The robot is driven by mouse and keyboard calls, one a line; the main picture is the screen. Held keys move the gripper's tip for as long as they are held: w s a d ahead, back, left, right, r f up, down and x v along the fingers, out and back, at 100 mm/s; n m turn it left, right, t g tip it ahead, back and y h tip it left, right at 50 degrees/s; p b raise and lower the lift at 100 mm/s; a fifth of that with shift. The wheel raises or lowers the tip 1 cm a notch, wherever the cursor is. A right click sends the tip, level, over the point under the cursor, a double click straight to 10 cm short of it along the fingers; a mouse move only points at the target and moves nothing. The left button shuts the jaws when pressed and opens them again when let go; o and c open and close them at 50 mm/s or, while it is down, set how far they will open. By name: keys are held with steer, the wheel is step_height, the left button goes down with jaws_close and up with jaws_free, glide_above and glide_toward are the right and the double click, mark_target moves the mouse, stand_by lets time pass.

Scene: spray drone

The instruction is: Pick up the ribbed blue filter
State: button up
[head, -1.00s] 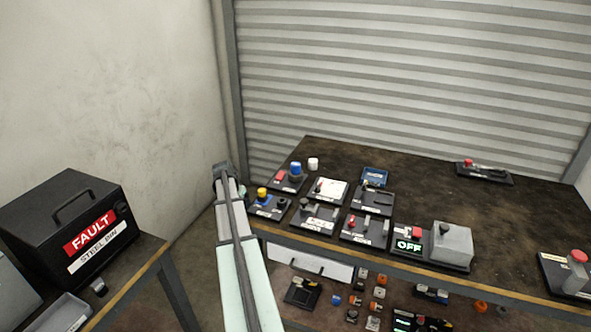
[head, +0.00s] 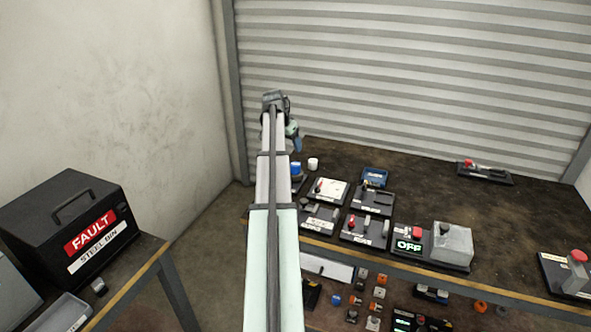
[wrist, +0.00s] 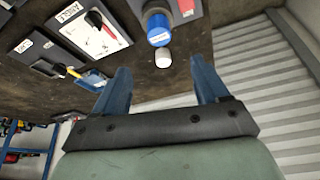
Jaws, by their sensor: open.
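The ribbed blue filter (wrist: 157,24) stands upright on a dark panel in the wrist view, seen from its blue and white end. In the head view the blue filter (head: 296,168) is at the back left of the workbench, partly hidden by my arm. My gripper (wrist: 160,66) is open and empty, its two blue fingers apart. The filter lies beyond the fingertips, roughly in line with the gap and not between them. In the head view my gripper (head: 297,144) is above and just behind the filter, largely hidden by my arm.
A small white cylinder (wrist: 163,58) stands close to the filter; it also shows in the head view (head: 313,164). A gauge panel (head: 328,190) and other switch panels sit to the right. The back middle of the workbench (head: 440,200) is clear. A corrugated wall (head: 420,80) stands behind.

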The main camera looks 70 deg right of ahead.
mark_target(296, 164)
steer(key=x, duration=1.2)
steer(key=shift+f, duration=0.4)
steer(key=shift+c, duration=0.3)
steer(key=c, duration=1.1)
steer(key=shift+r, duration=0.1)
steer(key=shift+c, duration=0.2)
